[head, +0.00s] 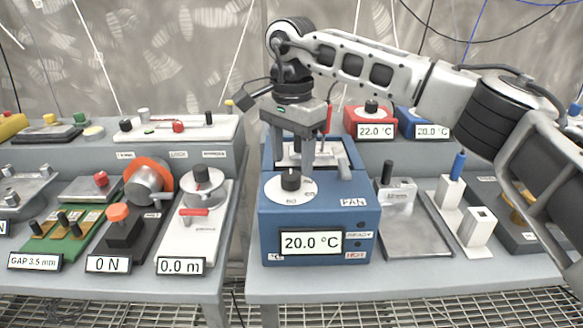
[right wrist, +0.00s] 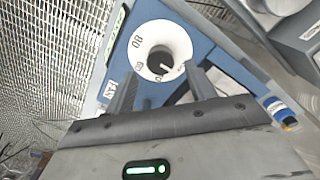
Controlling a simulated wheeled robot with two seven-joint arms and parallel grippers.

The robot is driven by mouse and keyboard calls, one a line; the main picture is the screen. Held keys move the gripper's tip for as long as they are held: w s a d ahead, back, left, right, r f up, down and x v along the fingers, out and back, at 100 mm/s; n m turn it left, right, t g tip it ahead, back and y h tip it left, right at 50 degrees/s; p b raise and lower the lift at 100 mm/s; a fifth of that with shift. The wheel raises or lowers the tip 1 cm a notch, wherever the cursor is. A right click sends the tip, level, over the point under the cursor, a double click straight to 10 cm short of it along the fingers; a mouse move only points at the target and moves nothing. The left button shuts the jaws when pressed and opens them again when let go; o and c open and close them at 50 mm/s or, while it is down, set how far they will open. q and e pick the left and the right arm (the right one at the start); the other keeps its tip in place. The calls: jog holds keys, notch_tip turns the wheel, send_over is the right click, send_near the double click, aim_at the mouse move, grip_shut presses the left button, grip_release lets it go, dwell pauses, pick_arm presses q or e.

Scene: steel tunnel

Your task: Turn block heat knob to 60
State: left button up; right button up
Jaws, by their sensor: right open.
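The block heater is a blue box (head: 272,222) on the right-hand bench; its display (head: 311,242) reads 20.0 °C. The heat knob (head: 291,179) is a black knob on a white dial (head: 272,189) on its sloping top. A number that looks like 60 is printed at the dial's front; the knob's pointer is too small to read. My right gripper (head: 326,170) is open and points down, just right of and behind the knob. In the right wrist view the knob (right wrist: 160,61) shows beyond and between the open fingertips (right wrist: 163,83), apparently untouched. My left gripper is out of view.
A grey metal fixture (head: 398,198) and white blocks (head: 449,190) stand right of the heater. A white device with a red lever (head: 194,212) stands on the left bench, across a narrow gap. Red (head: 366,120) and blue heaters stand on the shelf behind.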

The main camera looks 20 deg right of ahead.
aim_at(291, 180)
jog(key=shift+f, duration=1.45)
jog(key=shift+c, duration=0.3)
jog(key=c, duration=0.9)
